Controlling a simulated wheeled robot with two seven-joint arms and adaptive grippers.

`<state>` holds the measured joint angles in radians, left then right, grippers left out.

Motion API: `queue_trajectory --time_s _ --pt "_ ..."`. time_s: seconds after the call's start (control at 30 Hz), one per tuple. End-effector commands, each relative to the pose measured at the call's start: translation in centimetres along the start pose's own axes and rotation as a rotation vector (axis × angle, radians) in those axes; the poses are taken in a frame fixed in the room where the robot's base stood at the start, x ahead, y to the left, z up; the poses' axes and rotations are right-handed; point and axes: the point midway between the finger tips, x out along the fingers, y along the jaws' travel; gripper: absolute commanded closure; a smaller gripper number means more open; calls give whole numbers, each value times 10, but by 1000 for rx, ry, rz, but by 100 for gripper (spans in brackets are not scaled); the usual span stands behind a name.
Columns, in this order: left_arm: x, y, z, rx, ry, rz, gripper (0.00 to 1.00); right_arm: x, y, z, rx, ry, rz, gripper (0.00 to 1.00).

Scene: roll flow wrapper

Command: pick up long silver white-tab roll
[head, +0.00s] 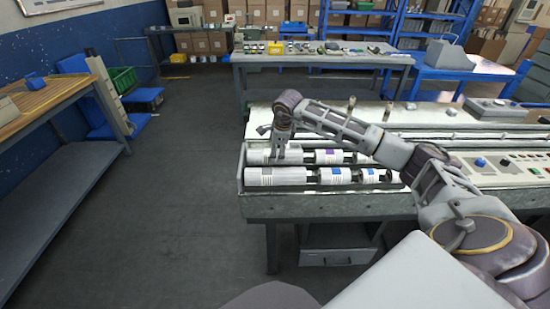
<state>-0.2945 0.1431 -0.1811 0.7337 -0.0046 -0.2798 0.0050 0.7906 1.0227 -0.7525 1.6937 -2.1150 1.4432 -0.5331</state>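Several pale rolls lie in two rows in a metal tray (241,172) at the left end of the machine. The front row has a long white-silver roll (280,178) at left and a shorter blue-labelled roll (336,175). I cannot tell which one has the white tab. My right gripper (280,151) points down at the back-left roll and partly hides it. Its fingers are too small to tell open from shut, or touching from apart. My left gripper is out of view.
The machine's control panel (510,166) with buttons and knobs is at right. Two upright posts (351,107) stand behind the tray. A wooden-topped bench (45,95) is at left. The floor (165,200) between is clear.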

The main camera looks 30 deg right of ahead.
Motion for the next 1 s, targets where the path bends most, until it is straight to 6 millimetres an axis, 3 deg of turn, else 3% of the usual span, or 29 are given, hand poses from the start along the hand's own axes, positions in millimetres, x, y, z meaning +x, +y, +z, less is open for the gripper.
queue_trajectory --time_s 0.43,0.97,1.0 --pt "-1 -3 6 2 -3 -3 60 44 -1 -5 0 1 1 16" --pt "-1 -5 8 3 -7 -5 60 47 -2 -5 0 1 0 16" --pt "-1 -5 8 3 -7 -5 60 47 -2 -5 0 1 0 20"
